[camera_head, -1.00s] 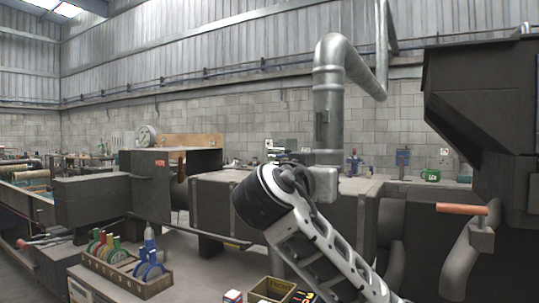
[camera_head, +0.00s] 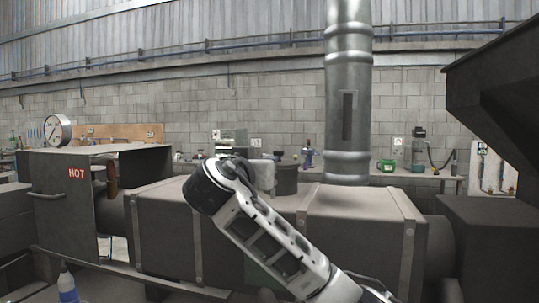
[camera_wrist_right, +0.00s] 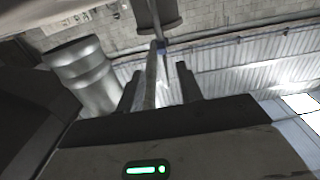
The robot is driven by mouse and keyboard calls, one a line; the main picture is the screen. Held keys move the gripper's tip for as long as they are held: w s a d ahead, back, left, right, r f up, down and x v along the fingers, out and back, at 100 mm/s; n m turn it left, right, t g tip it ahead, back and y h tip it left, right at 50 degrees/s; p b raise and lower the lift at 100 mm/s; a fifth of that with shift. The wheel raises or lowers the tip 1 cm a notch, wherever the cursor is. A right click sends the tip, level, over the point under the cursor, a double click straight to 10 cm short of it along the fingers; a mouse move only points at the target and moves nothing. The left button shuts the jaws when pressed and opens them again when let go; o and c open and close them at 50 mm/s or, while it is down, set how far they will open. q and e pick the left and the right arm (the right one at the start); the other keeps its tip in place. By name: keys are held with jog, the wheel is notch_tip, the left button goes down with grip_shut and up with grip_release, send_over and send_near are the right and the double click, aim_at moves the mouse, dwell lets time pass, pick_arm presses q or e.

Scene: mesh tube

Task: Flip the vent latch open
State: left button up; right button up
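A silver vent duct (camera_head: 348,60) rises from the dark machine in the head view. A narrow dark upright strip (camera_head: 348,118) is on its front; I cannot tell whether this is the vent latch. The duct also shows at the left of the right wrist view (camera_wrist_right: 85,72). My right arm comes in from the lower right, crossing in front of the machine left of the duct. In the right wrist view, the two dark fingers of my right gripper (camera_wrist_right: 158,88) stand apart. A thin grey bar (camera_wrist_right: 152,75) shows between them; whether they touch it is unclear. My left gripper is out of view.
The dark machine housing (camera_head: 160,245) fills the middle, with a box marked HOT (camera_head: 60,205) at the left. A dark hopper (camera_head: 500,90) overhangs at the right. A bottle (camera_head: 67,283) stands at the lower left. A bench with a green item (camera_head: 387,166) runs along the wall.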

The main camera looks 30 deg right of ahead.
jog(key=p+x, duration=0.3)
jog(key=x, duration=0.6)
jog(key=shift+w+d, duration=0.15)
jog(key=shift+w, duration=0.2)
jog(key=shift+w+d, duration=0.3)
jog(key=shift+d, duration=0.05)
jog(key=shift+f, duration=0.1)
grip_shut()
